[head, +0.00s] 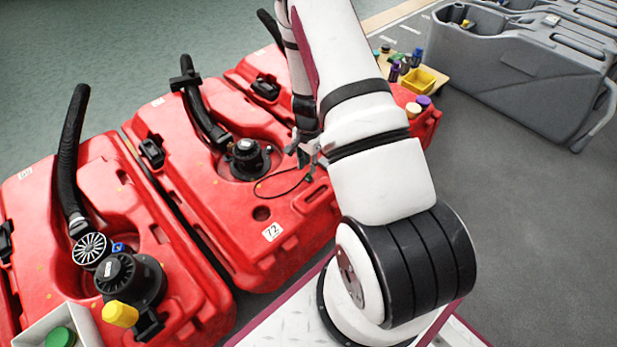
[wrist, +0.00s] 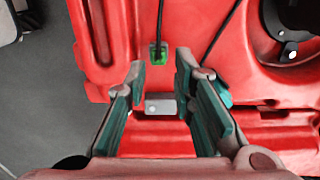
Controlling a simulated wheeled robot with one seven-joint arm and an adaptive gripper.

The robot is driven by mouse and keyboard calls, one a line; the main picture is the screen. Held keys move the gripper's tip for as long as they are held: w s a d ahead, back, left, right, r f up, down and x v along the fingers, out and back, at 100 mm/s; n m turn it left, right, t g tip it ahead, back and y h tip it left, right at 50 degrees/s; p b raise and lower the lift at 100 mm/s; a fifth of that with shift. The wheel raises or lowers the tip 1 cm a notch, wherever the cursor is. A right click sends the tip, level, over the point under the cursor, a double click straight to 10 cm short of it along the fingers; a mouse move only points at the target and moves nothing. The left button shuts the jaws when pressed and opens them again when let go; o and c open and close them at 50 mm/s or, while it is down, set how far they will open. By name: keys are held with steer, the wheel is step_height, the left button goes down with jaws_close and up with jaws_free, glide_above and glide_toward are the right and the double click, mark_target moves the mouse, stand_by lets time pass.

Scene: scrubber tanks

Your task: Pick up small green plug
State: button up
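The small green plug (wrist: 158,53) shows in the wrist view, on the red tank at the end of a black cable running up and away from it. It lies just beyond my fingertips, near the middle of the gap but slightly left. My gripper (wrist: 164,70) is open with nothing between its fingers. In the head view my gripper (head: 310,152) hangs over the middle red tank (head: 205,190), right of its black cap (head: 247,158).
Another red tank (head: 205,290) stands at the left, with black hose and yellow knob (head: 120,314). A white box (head: 88,325) holds a green lid (head: 60,337). A yellow bin (head: 418,80) and bottles stand at the back. Grey tanks (head: 500,60) stand right; grey floor there is clear.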

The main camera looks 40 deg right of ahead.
mark_target(309, 174)
step_height(309, 174, down, 4)
steer(key=shift+s+b, duration=0.1)
steer(key=shift+b, duration=0.7)
steer(key=shift+c, duration=0.3)
jaws_close()
steer(key=shift+r, duration=0.15)
